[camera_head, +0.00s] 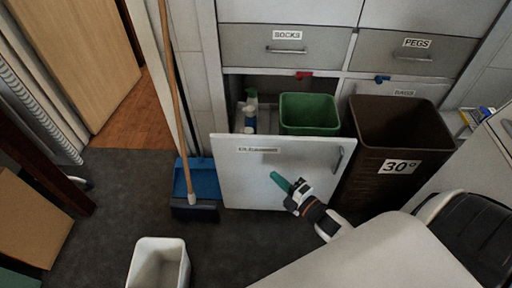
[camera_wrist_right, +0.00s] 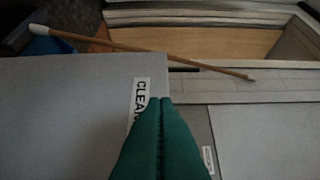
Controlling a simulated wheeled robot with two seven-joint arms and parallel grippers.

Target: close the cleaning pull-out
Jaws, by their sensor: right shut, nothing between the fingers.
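The cleaning pull-out (camera_head: 240,185) has a pale grey front with a label and stands open, pulled out from the cabinet. A green bin (camera_head: 309,112) and some bottles (camera_head: 250,110) sit in it behind the front. Its vertical handle (camera_head: 338,160) is near the front's right edge. My right gripper (camera_head: 273,177), with green fingers, is shut and empty in front of the panel, below the label. In the right wrist view, the shut fingers (camera_wrist_right: 162,105) overlap part of the label on the front (camera_wrist_right: 70,110). I cannot tell whether they touch it. My left gripper is not in view.
A brown laundry bin (camera_head: 385,140) marked 30° stands right of the pull-out. A broom (camera_head: 178,100) and blue dustpan (camera_head: 197,178) stand close to its left. A white bin (camera_head: 160,262) is on the floor in front. Drawers (camera_head: 285,45) above are shut.

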